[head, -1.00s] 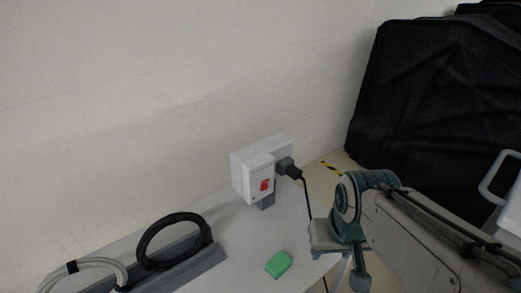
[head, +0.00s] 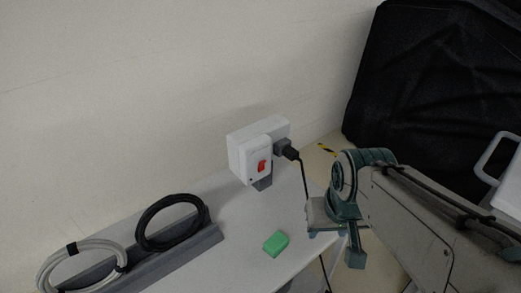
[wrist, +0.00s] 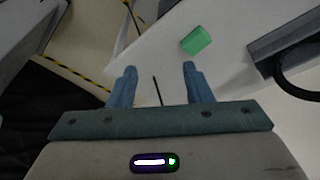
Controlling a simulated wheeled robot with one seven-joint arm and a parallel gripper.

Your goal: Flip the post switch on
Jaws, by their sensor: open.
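The post switch is a white box (head: 247,157) on a short grey post at the back of the white table, near the wall. A red rocker (head: 262,166) is on its front face. Whether the rocker is on or off is too small to tell. My gripper (wrist: 160,84) is open and empty in the wrist view, with its two blue-grey fingers apart. In the head view my arm is at the right, and its end is to the right of the box and clear of it. The switch box is not seen in the wrist view.
A black plug (head: 289,151) with a hanging cable sticks out of the box's right side. A green block (head: 276,243) lies on the table. A grey rack (head: 197,250) at the left has a black cable coil (head: 146,220) and a grey coil (head: 48,266). A black-covered cart (head: 430,80) stands at the right.

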